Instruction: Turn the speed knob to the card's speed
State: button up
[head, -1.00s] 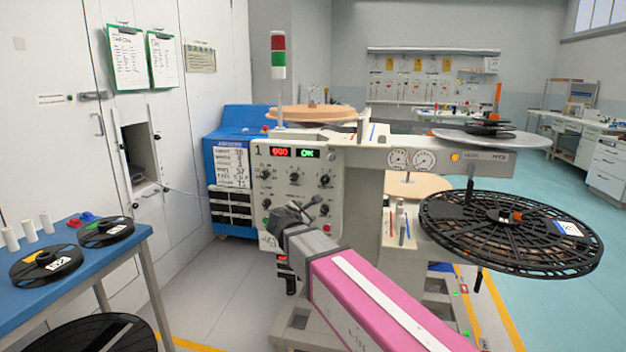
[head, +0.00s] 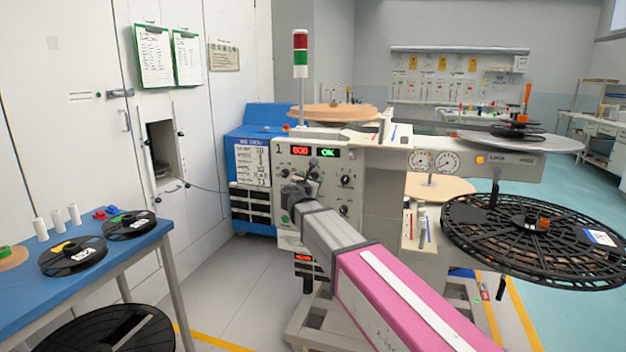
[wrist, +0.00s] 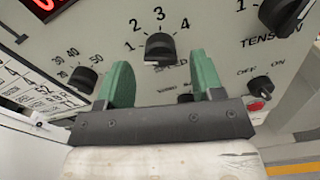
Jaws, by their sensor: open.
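The speed knob (wrist: 159,48) is black, with the numbers 1 to 4 arched above it and the word SPEED below. In the wrist view it shows between the green fingertips of my open gripper (wrist: 160,66), with a gap on each side. I cannot tell its pointer's setting for sure. In the head view my gripper (head: 303,183) is in front of the control panel (head: 364,195) and hides part of it. A white printed card (head: 252,165) hangs on the blue cabinet to the left; its text is too small to read.
The tension knob (wrist: 288,14) is at upper right, a smaller knob (wrist: 84,80) at left, and an off/on switch (wrist: 260,87) at lower right. A large black reel (head: 470,235) stands right of the panel. A blue table (head: 130,250) is at left.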

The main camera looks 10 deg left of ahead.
aim_at(314, 177)
jog(key=shift+w+d, duration=0.1)
jog(key=shift+w, duration=1.3)
jog(key=c, duration=0.9)
